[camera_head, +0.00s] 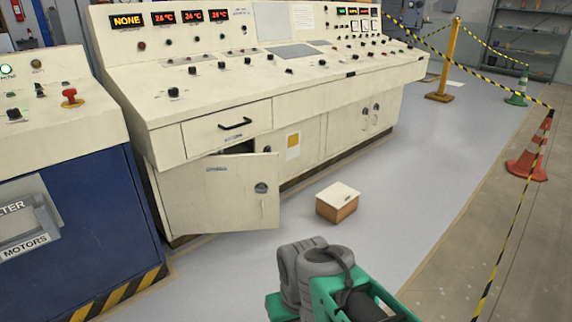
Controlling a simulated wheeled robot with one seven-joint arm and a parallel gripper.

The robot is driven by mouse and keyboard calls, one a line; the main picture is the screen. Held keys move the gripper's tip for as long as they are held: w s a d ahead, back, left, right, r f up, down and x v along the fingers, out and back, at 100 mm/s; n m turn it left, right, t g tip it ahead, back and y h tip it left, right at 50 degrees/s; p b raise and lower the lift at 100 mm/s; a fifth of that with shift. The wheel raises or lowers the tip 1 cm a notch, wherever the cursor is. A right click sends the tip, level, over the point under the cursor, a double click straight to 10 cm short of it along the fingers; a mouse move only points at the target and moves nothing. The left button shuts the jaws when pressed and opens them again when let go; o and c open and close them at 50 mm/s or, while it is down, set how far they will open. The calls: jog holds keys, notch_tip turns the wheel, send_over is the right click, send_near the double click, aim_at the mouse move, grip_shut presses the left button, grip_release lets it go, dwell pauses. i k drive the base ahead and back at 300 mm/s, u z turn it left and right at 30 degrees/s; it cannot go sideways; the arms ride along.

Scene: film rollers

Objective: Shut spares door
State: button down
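A cream cabinet door (222,196) stands ajar at the lower left of the long control console (300,95). A small label on it is too small to read, so I cannot confirm that it says spares. It carries a round dark latch (261,188) near its right edge. A dark gap (240,147) shows above the door, under a drawer (228,126) with a black handle. Part of my grey and green arm shows at the bottom centre, apart from the door and in front of it. My gripper's fingers are not visible.
A small box (337,203) with a white lid sits on the floor right of the door. A blue cabinet (70,215) stands at the left. Yellow-black tape, a yellow post (447,62) and an orange cone (531,150) line the right.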

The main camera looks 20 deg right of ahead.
aim_at(209, 194)
jog(key=z, duration=0.35)
jog(key=i, duration=0.95)
jog(key=u, duration=0.55)
jog(key=i, duration=0.6)
jog(key=u, duration=0.55)
